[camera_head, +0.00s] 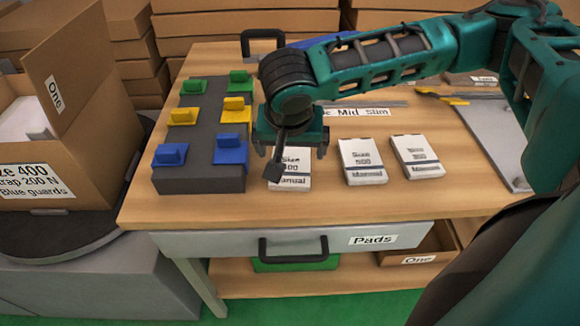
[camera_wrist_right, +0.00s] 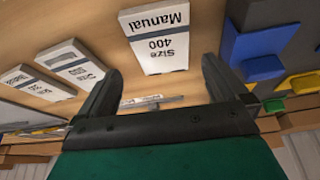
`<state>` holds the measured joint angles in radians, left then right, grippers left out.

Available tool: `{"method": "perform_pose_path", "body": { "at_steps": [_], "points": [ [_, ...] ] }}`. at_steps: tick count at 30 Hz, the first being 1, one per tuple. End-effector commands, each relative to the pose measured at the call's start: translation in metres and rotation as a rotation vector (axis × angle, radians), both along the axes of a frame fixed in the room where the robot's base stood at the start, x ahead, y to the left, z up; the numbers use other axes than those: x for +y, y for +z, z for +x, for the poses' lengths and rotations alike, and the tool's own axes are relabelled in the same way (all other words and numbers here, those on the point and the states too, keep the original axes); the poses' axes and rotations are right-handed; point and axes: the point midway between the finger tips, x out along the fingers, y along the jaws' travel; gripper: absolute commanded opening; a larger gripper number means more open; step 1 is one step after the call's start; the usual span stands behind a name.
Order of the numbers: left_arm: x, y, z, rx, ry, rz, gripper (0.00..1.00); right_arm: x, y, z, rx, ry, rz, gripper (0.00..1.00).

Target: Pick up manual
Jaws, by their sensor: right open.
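Three white manuals lie in a row on the wooden table. The left one, the Size 400 manual (camera_head: 291,183), is partly hidden by my right gripper (camera_head: 295,160). The middle manual (camera_head: 362,162) and the right manual (camera_head: 417,156) show clearly, and both seem marked 500. My right gripper is open and empty above the Size 400 manual. In the right wrist view, the Size 400 manual (camera_wrist_right: 158,38) lies beyond and between the spread fingertips (camera_wrist_right: 161,65), apart from them. My left gripper is out of view.
A dark block (camera_head: 205,140) with green, yellow and blue guards stands left of the manuals. An open cardboard box (camera_head: 75,90) is at the far left. A Pads drawer (camera_head: 200,242) is under the table front. A grey panel (camera_head: 490,140) lies at the right.

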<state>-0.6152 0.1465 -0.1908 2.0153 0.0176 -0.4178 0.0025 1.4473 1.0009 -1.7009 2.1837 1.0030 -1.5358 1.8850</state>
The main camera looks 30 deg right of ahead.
Motion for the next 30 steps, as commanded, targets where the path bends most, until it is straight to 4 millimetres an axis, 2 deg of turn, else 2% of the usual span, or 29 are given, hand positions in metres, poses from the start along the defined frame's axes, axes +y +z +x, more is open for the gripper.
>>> {"method": "perform_pose_path", "body": {
  "at_steps": [5, 13, 23, 30],
  "points": [
    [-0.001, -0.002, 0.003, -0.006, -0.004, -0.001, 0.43, -0.002, -0.012, 0.003, 0.000, 0.001, 0.000, 1.00],
    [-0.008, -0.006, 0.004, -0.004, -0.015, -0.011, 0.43, -0.007, -0.049, 0.013, -0.001, 0.001, -0.001, 1.00],
    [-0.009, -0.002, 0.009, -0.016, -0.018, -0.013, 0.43, -0.009, -0.054, 0.015, -0.001, 0.002, 0.001, 1.00],
    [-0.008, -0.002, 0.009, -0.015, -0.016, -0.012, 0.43, -0.009, -0.054, 0.015, 0.000, 0.001, 0.000, 0.78]
  ]
}}
